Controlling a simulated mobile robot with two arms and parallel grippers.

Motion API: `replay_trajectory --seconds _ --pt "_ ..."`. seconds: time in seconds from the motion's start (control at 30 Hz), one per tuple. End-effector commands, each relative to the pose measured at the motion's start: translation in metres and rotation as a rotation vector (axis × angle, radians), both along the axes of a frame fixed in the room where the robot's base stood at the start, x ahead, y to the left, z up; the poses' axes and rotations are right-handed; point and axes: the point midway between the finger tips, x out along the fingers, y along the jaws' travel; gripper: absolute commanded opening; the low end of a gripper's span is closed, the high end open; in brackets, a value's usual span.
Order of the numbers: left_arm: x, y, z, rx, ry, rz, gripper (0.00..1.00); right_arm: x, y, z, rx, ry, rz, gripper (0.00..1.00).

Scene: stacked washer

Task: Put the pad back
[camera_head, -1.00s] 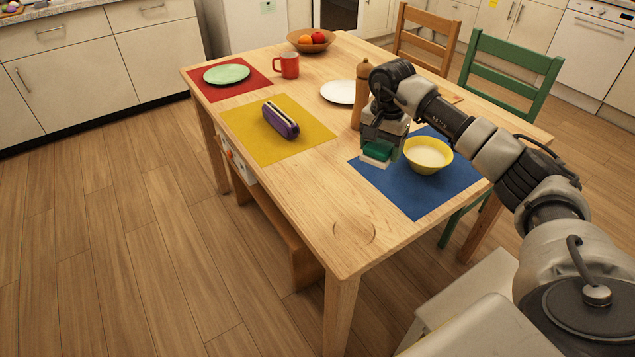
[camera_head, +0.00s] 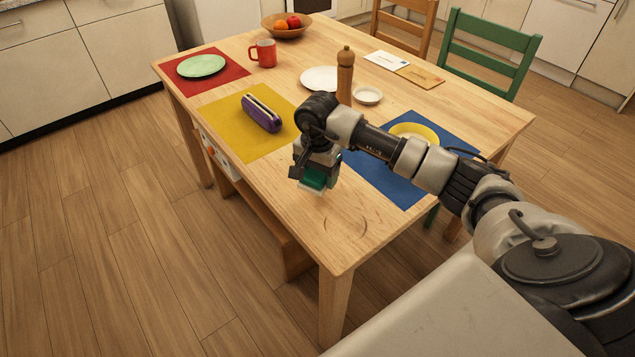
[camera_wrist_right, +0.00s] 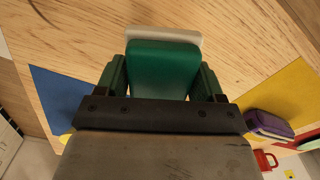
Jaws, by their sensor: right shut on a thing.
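The pad (camera_head: 314,182) is a small block with a green top and a white layer beneath. My right gripper (camera_head: 313,174) is shut on it and holds it over the bare wood of the table (camera_head: 283,185), between the yellow and blue mats. In the right wrist view the pad (camera_wrist_right: 164,68) sits between the two fingers, its white layer (camera_wrist_right: 165,37) showing at the far edge. I cannot tell the exact gap between pad and table. My left gripper is not in view.
A yellow mat (camera_head: 222,125) carries a purple case (camera_head: 262,113). A blue mat (camera_head: 400,188) carries a yellow bowl (camera_head: 415,132), partly hidden by my arm. A pepper mill (camera_head: 345,75), white plate (camera_head: 320,78) and small white dish (camera_head: 368,95) stand farther back. The near table corner is clear.

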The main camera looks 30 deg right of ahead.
Motion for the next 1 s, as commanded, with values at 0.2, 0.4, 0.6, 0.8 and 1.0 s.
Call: replay_trajectory --seconds 0.2,0.4,0.6,0.8,1.0 --pt "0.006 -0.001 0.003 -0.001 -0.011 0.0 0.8 -0.001 0.001 -0.027 0.002 0.004 -0.001 0.46" --pt "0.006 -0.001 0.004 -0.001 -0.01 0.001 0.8 0.0 0.0 -0.04 0.0 0.0 0.001 0.46" --pt "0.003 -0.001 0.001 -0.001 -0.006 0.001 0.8 0.0 0.0 -0.041 0.0 0.0 0.001 0.46" --pt "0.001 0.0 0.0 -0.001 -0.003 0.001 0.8 0.0 0.0 -0.042 0.001 0.0 0.001 0.88" --pt "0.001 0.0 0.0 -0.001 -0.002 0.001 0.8 0.0 0.0 -0.042 0.001 0.0 0.001 0.94"
